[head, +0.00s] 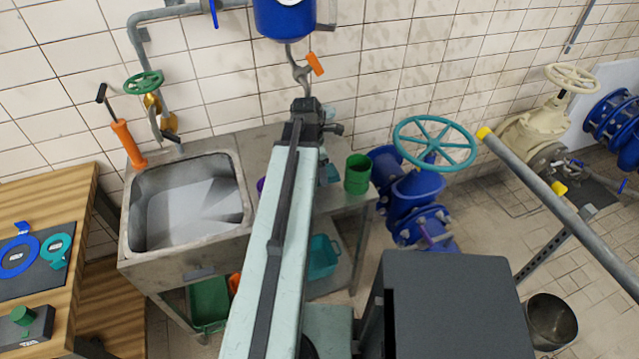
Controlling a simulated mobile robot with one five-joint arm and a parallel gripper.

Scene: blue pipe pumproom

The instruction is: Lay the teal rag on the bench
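My arm reaches away over the metal sink bench (345,203), and my gripper (308,115) is at its far end, near the tiled wall. Its fingers cannot be made out, so its opening does not show. A small teal patch (332,173) shows just right of my arm, over the bench top. It may be the teal rag, but my arm hides part of it, and whether it rests on the bench or hangs above it is unclear. A pale bluish bit (330,113) also shows beside my gripper.
A green cup (357,174) stands on the bench's right part, and a sink basin (190,205) fills its left. A teal crate (322,257) and a green crate (209,303) are below. A blue valve with a teal wheel (434,143) stands close to the right.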

